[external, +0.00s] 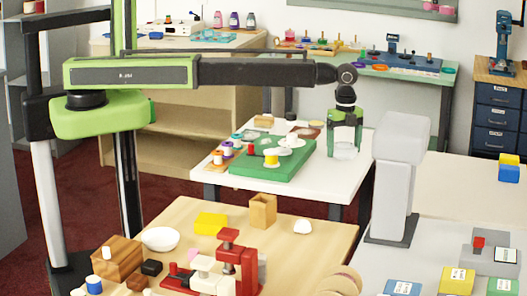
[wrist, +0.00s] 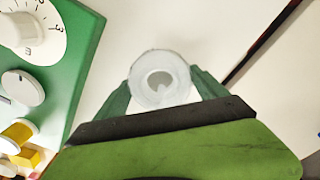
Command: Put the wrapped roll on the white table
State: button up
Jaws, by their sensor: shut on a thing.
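The wrapped roll (external: 345,151) is a pale, translucent white cylinder held at the lower end of my gripper (external: 345,128). In the wrist view the roll (wrist: 143,80) shows end-on as a white ring with a grey hole, between the two green fingers (wrist: 160,92) closed on its sides. The white table (external: 325,185) lies beneath it, and the roll is over the table's right part. The table top also shows in the wrist view (wrist: 205,30). I cannot tell whether the roll's bottom touches the table.
A green board (external: 270,174) with white dials and a yellow spool (external: 271,157) is on the table, left of the roll. A grey-white column (external: 393,175) stands just right of the table. A wooden table (external: 330,236) with red parts is nearer. The table's front right is bare.

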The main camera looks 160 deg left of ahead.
aim_at(344, 146)
jog(key=o, duration=1)
jog(key=shift+f, duration=0.15)
jog(key=shift+c, duration=0.2)
jog(key=o, duration=0.4)
notch_tip(344, 146, up, 13)
jog(key=p, duration=1.2)
jog(key=shift+f, duration=0.2)
jog(key=shift+f, duration=0.1)
